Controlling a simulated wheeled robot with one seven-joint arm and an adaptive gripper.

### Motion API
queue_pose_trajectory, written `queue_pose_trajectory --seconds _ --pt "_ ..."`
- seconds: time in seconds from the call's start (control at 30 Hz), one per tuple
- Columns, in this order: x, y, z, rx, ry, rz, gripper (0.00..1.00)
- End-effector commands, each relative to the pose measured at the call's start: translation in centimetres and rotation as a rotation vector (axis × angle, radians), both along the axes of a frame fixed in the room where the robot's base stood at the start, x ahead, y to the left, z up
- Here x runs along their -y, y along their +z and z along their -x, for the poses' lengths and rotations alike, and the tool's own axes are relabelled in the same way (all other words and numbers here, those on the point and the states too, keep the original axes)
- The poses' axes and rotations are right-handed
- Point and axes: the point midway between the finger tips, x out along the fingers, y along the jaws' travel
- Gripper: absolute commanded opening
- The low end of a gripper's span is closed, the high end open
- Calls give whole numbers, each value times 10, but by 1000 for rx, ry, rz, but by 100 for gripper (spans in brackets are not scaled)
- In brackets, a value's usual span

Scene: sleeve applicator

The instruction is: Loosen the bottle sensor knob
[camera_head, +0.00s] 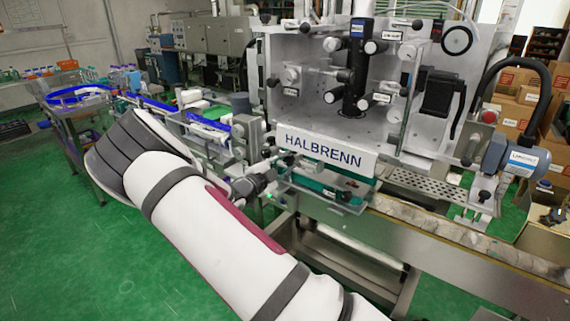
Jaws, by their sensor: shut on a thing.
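My white arm reaches in from the bottom, and my gripper (264,177) is at the left front of the labelling machine, just left of and below the HALBRENN plate. It is small in this view and is shut on a small dark knob beside the conveyor, which I take to be the bottle sensor knob. The fingers cover most of the knob, so its shape and how far it is turned cannot be seen.
The HALBRENN plate (326,149) is close to the right of my gripper. The conveyor (450,232) runs below it, with another black knob (345,196) on its front side. A blue-railed feed line (205,120) lies behind. The green floor (60,255) at left is clear.

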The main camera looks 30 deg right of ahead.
Motion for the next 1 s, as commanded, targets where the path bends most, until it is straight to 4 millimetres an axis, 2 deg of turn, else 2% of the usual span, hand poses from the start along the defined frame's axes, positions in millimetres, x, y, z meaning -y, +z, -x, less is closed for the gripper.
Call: queue_pose_trajectory --seconds 0.6,0.63,0.7,1.0 --pt "-1 -1 0 -38 2 11 0" --pt "-1 -1 0 -38 2 11 34" --pt "-1 -1 0 -38 2 11 47" --pt "-1 -1 0 -36 1 12 47"
